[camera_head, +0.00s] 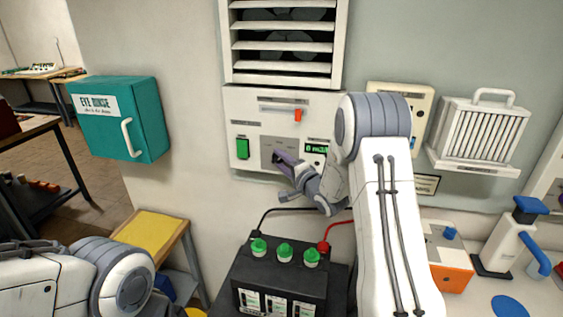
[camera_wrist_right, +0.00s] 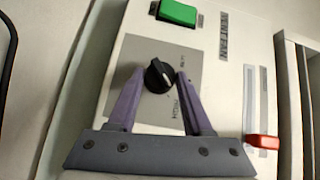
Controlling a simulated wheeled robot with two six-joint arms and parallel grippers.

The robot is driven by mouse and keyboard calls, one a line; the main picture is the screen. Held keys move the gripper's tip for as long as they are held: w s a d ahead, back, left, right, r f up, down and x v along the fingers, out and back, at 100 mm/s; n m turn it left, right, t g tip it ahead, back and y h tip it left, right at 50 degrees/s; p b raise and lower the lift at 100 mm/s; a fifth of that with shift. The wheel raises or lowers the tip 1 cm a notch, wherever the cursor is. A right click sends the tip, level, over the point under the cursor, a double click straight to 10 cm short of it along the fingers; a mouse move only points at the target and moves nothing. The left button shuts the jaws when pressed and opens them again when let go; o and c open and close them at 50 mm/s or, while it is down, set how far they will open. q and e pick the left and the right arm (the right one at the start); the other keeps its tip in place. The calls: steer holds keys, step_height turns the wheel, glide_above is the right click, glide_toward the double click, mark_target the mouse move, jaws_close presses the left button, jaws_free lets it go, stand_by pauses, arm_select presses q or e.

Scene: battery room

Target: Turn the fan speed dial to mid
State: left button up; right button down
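The fan speed dial (camera_wrist_right: 160,75) is a round black knob with a pale pointer mark. It sits on a grey plate (camera_wrist_right: 185,92) on the white control panel (camera_head: 235,101). Small labels are printed on the plate beside the dial, too blurred to read surely. My right gripper (camera_wrist_right: 160,74) has its purple fingers apart, one tip on each side of the dial. The tips are very close to it; I cannot tell if they touch. In the head view my right gripper (camera_head: 281,158) is at the panel and hides the dial. My left gripper is out of view.
The panel also holds a green switch (camera_head: 242,148), a red slider (camera_head: 298,115) and a green display (camera_head: 316,149). A louvred fan vent (camera_head: 282,47) is above. A black battery (camera_head: 280,272) with green caps stands below. A teal eye rinse box (camera_head: 140,110) hangs at left.

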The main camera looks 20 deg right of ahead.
steer(key=shift+w+a+r+n+g+h+p, duration=0.1)
steer(key=shift+r+n+g+h+p, duration=0.1)
steer(key=shift+n+g+h+p, duration=0.6)
steer(key=shift+a+r+n+g+h+p, duration=0.1)
steer(key=shift+r+n+g+h+p, duration=0.25)
steer(key=shift+n+g+p, duration=0.75)
steer(key=shift+w+a+r+n+g+h+p, duration=0.1)
steer(key=shift+n+g+h+p, duration=0.65)
steer(key=shift+g+p, duration=0.35)
steer(key=shift+d, duration=0.1)
steer(key=shift+c, duration=1.6)
jaws_free()
